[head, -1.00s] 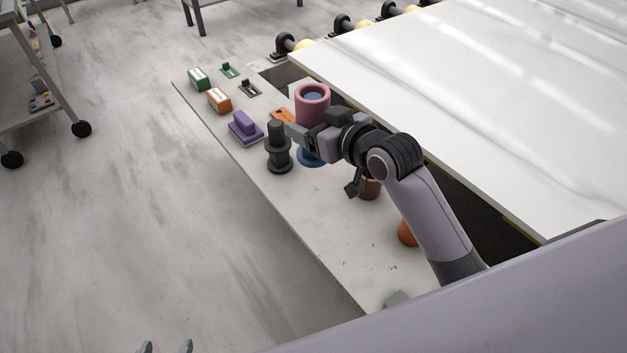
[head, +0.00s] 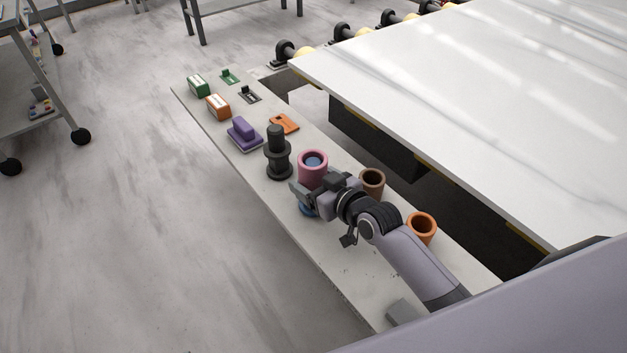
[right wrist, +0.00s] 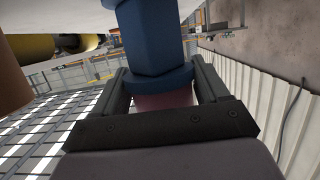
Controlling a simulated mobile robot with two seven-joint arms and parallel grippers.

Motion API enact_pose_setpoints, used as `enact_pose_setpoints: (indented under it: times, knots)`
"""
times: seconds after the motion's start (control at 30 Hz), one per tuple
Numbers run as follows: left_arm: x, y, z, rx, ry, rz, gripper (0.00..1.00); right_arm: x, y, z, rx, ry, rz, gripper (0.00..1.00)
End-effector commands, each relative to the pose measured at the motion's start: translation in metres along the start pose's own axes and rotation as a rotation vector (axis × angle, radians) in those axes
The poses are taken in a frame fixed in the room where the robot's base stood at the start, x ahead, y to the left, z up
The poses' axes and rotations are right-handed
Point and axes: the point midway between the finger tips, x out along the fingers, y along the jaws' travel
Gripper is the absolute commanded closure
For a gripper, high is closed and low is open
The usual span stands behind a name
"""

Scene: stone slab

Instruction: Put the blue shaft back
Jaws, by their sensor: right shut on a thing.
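The blue shaft (head: 305,211) shows as a round blue base below my right gripper and a blue top inside a pink sleeve (head: 313,160). My right gripper (head: 299,193) is shut on the blue shaft, just below the sleeve, and hides its middle. In the right wrist view the blue shaft (right wrist: 152,40), with its collar, stands between the fingers (right wrist: 163,85), and pink shows behind the collar. The shaft looks upright; I cannot tell whether its base touches the board. My left gripper is not in view.
A black shaft (head: 277,160) stands close by on the grey board (head: 335,250). A brown sleeve (head: 373,180) and an orange sleeve (head: 422,226) stand to the right. Purple (head: 243,134), orange (head: 218,106) and green (head: 198,84) blocks sit farther back. The white slab (head: 480,100) lies beyond.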

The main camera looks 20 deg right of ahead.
Motion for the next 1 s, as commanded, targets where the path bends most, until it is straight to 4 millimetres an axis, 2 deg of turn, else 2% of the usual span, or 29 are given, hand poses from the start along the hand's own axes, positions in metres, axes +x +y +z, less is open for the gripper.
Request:
enact_pose_setpoints:
  times: [0.27,0.3,0.33,0.37,0.73,0.87,1.0]
  knots:
    - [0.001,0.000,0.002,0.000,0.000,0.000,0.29,0.001,0.000,0.001,-0.001,0.005,0.001,0.90]
    - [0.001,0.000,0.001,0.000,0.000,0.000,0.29,0.001,0.000,0.002,0.000,0.000,0.000,0.13]
    - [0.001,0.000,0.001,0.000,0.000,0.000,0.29,0.001,0.000,0.002,0.000,0.000,0.000,0.03]
    - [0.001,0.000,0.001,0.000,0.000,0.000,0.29,0.001,0.000,0.002,0.000,0.000,0.000,0.00]
    - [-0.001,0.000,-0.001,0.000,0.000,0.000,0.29,-0.004,0.000,-0.001,0.000,-0.001,0.000,0.00]
    - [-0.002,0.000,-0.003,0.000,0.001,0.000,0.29,-0.018,0.000,0.000,0.001,-0.003,0.001,0.00]
    - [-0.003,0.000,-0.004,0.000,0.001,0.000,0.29,-0.042,0.000,0.000,-0.002,-0.002,0.000,0.00]
